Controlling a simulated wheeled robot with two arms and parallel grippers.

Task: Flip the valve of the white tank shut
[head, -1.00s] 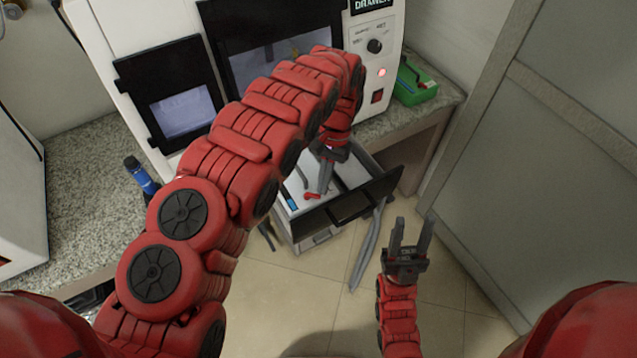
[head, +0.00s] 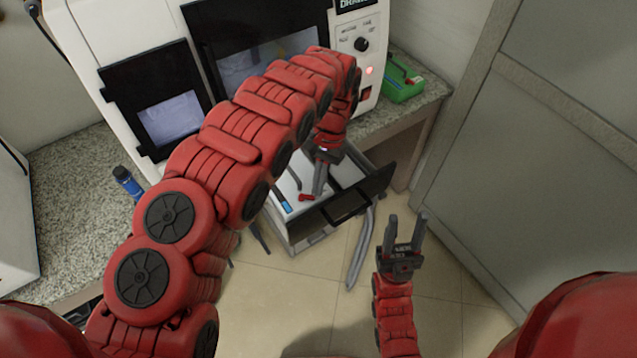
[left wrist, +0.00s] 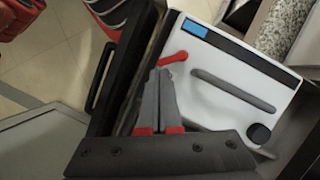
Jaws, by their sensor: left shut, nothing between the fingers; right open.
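The white tank (head: 283,188) lies in the pulled-out drawer, partly hidden by my left arm in the head view. In the left wrist view the tank (left wrist: 225,112) shows a blue patch (left wrist: 194,28), a grey curved handle (left wrist: 232,90) and a black cap (left wrist: 260,133). Its red valve lever (left wrist: 173,58) sticks out at the tank's edge; it also shows in the head view (head: 306,197). My left gripper (left wrist: 160,74) is shut and empty, its tips right by the lever; I cannot tell whether they touch. My right gripper (head: 406,218) is open and empty, in front of the drawer.
The black drawer front (head: 345,207) stands close to the left gripper. The white machine (head: 120,20) rises above on the speckled counter (head: 75,165). A blue bottle (head: 128,183) and a green box (head: 402,80) stand on the counter. A grey panel (head: 540,150) bounds the right.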

